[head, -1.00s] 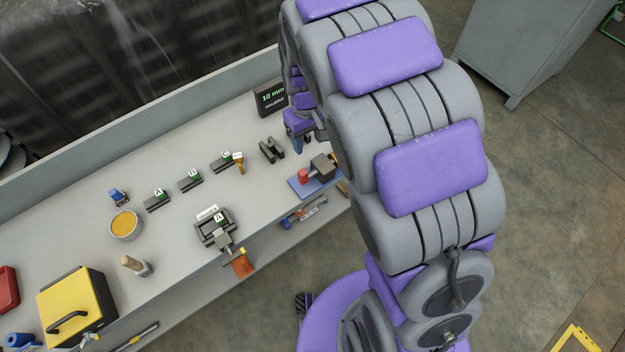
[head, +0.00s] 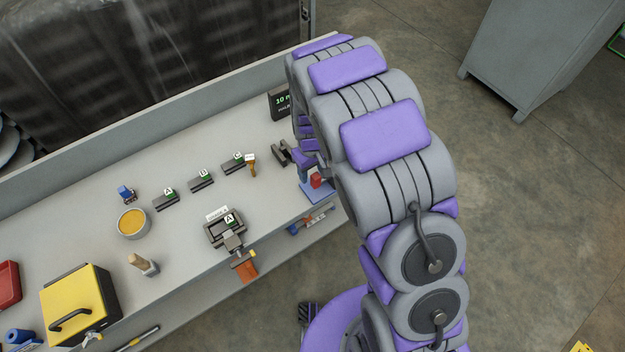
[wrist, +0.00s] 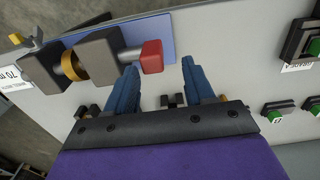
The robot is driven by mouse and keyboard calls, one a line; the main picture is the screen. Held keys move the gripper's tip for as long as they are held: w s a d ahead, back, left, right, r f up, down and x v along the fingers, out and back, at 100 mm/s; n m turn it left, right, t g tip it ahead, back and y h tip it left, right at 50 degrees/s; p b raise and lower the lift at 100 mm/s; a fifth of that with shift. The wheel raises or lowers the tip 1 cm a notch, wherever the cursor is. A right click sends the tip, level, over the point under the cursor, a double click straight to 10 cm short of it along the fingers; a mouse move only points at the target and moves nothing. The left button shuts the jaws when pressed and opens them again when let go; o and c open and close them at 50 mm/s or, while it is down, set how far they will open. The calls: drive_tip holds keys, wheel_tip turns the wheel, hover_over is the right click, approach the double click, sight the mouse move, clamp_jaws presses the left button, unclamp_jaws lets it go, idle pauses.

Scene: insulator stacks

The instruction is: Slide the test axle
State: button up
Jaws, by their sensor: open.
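The test axle shows in the wrist view as a metal shaft (wrist: 130,56) passing through dark grey blocks (wrist: 98,52), with a brass-coloured ring (wrist: 75,64) and a red end cap (wrist: 152,56). It sits on a blue base plate (wrist: 172,30). In the head view the red cap (head: 316,180) and blue base (head: 318,194) show at the bench's front right, with the rest mostly hidden by my arm. My gripper (wrist: 158,68) is open and empty. Its two blue fingers point toward the red cap, one on either side of it in the picture; I cannot tell whether they touch it.
Labelled dark holders (head: 200,180) stand along the bench, with a black bracket (head: 284,153) and a display (head: 280,102) near my arm. The front bench edge is close to the axle base.

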sight(315, 175)
drive_tip(key=f, duration=0.2)
drive_tip(key=d+f, duration=0.1)
drive_tip(key=f, duration=0.1)
drive_tip(key=shift+b, duration=0.3)
drive_tip(key=shift+d+f, duration=0.4)
drive_tip(key=shift+a, duration=0.4)
drive_tip(key=shift+a+f, duration=0.1)
drive_tip(key=shift+a, duration=0.25)
drive_tip(key=shift+c, duration=1.1)
drive_tip(key=shift+d, duration=0.45)
drive_tip(key=c, duration=0.4)
clamp_jaws()
drive_tip(key=shift+a, duration=0.1)
